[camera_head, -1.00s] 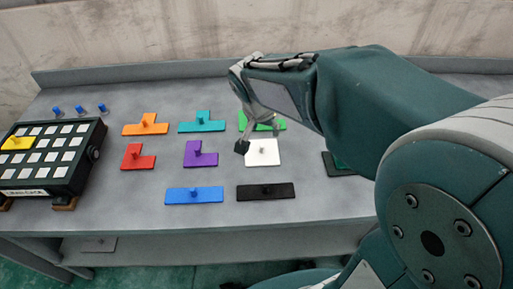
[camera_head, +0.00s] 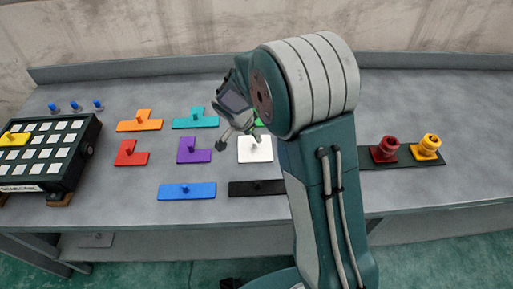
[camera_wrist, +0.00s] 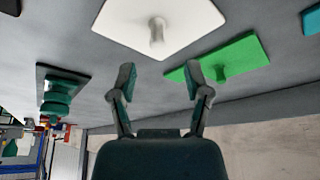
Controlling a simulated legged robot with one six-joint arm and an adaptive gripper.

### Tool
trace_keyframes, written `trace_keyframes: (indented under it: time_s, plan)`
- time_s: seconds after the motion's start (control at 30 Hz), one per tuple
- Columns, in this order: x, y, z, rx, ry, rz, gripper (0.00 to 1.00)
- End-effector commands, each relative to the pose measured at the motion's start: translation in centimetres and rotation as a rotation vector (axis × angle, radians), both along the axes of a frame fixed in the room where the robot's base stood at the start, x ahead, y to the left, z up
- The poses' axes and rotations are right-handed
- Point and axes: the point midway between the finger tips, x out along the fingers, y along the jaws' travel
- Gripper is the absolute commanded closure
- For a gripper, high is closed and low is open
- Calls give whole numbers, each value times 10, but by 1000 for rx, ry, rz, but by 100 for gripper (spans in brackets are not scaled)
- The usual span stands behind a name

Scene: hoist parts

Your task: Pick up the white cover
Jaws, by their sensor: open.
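The white cover (camera_head: 255,149) is a flat white square with a small knob in its middle. It lies on the grey table, right of the purple piece, partly hidden by my arm at its right. In the wrist view the white cover (camera_wrist: 160,22) shows at the top, its knob beyond my fingertips. My gripper (camera_head: 238,139) is above the table just left of and over the cover, apart from it. In the wrist view my gripper (camera_wrist: 162,75) has its two fingers spread, with nothing between them.
A green piece (camera_wrist: 232,57) lies close beside the cover. Purple (camera_head: 193,151), teal (camera_head: 195,119), blue (camera_head: 187,191) and black (camera_head: 256,188) pieces lie around it. A black box (camera_head: 45,155) stands at left. Red (camera_head: 384,150) and yellow (camera_head: 427,146) knobs stand at right.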

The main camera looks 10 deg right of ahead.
Motion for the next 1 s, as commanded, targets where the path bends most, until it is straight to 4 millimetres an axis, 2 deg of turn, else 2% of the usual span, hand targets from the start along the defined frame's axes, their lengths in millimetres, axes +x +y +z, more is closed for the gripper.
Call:
trace_keyframes:
  time_s: [0.3,0.4,0.67,0.7,0.77,0.8,1.0]
  plan:
    - [3,-14,-40,-1,3,2,37]
    - [5,-17,-48,0,2,1,37]
    - [6,-18,-50,1,-1,3,37]
    - [6,-18,-50,0,0,2,55]
    - [6,-18,-50,0,0,2,82]
    - [6,-18,-50,0,0,2,100]
    - [6,-17,-50,0,0,2,100]
